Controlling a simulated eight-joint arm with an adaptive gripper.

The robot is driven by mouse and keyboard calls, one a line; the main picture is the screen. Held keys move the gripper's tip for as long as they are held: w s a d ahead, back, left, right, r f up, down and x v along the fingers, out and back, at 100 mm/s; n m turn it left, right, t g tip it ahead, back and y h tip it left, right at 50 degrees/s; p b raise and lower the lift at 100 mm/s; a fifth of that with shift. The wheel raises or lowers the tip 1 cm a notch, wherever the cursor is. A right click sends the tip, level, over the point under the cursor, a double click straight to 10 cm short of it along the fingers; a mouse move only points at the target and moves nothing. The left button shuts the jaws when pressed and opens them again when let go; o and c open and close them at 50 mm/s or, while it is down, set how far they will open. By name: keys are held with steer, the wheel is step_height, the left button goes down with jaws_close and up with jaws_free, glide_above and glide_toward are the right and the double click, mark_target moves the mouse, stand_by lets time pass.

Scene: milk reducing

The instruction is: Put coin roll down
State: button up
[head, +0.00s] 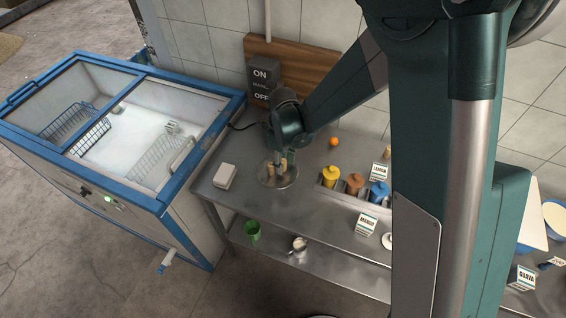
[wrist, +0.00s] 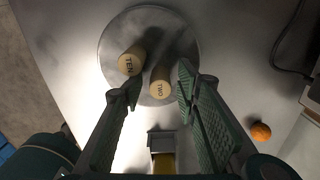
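Two tan coin rolls stand on a round metal plate (wrist: 113,62) on the steel table. In the wrist view one is marked TEN (wrist: 130,62) and the other TWO (wrist: 160,84). My gripper (wrist: 158,86) is open, with its green-padded fingers on either side of the TWO roll. Small gaps show between that roll and both fingers. The TEN roll is just beyond the left fingertip. In the head view my gripper (head: 280,164) is low over the plate (head: 268,183) and partly hides the rolls.
A white box (head: 225,175) lies left of the plate. An orange (head: 334,142) and a rack of yellow, brown and blue containers (head: 354,184) are to the right. An ON/OFF switch box (head: 263,82) is behind. A blue-framed freezer (head: 130,120) stands left.

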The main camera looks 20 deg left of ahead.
mark_target(283, 161)
steer(key=shift+r, duration=0.1)
step_height(283, 161, up, 12)
stand_by(1.0)
stand_by(0.5)
